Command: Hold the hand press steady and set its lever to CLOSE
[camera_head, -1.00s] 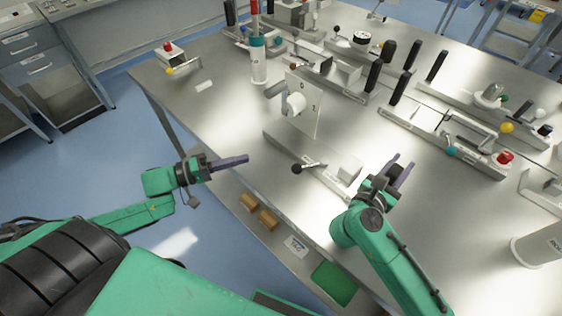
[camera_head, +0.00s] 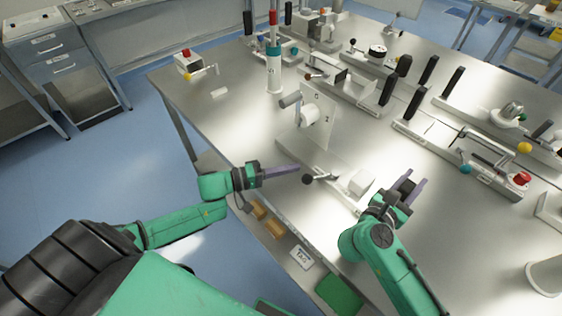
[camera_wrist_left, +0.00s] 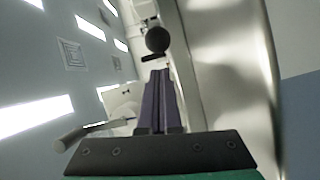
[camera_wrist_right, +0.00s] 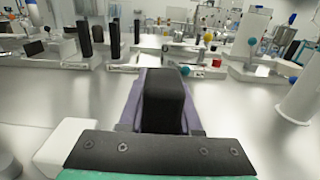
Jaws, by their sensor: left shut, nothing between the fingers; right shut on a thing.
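The hand press, a long low fixture with a white block (camera_head: 361,182), lies along the near edge of the steel table. Its lever (camera_head: 325,177) ends in a black ball knob (camera_head: 308,179) that points left, toward the table edge. The knob also shows in the left wrist view (camera_wrist_left: 157,40), just beyond the fingertips. My left gripper (camera_head: 297,171) is shut and empty, its tips close to the knob; contact cannot be told. My right gripper (camera_head: 413,188) is shut on a black upright handle (camera_wrist_right: 165,98) at the press's near right end. Lever markings are unreadable.
A white plate (camera_head: 319,118) with digits and a cylindrical crank stands behind the lever. Several other fixtures with black handles and coloured knobs fill the back and right. A teal-and-white cylinder (camera_head: 274,70) stands behind the plate. Bare table (camera_head: 220,120) lies to the left.

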